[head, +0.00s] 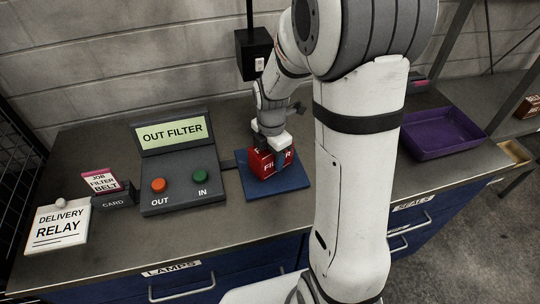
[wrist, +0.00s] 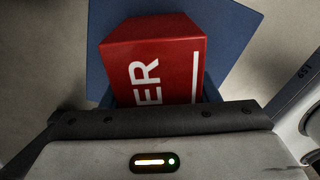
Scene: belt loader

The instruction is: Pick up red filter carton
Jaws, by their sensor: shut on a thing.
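The red filter carton (head: 262,163) is at the blue mat (head: 289,184) on the bench, right of the control box. White lettering shows on its side. My gripper (head: 271,152) reaches down from above and is shut on the carton. In the wrist view the carton (wrist: 157,62) fills the upper middle, with the blue mat (wrist: 232,28) behind it. The fingertips are mostly hidden there by the gripper body. I cannot tell whether the carton touches the mat or is slightly above it.
A control box (head: 180,185) reading "OUT FILTER" has orange and green buttons. A card holder (head: 113,199) and a "DELIVERY RELAY" sign (head: 58,228) stand at left. A purple tray (head: 440,134) lies at right, beyond my arm. Bare bench lies in front of the mat.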

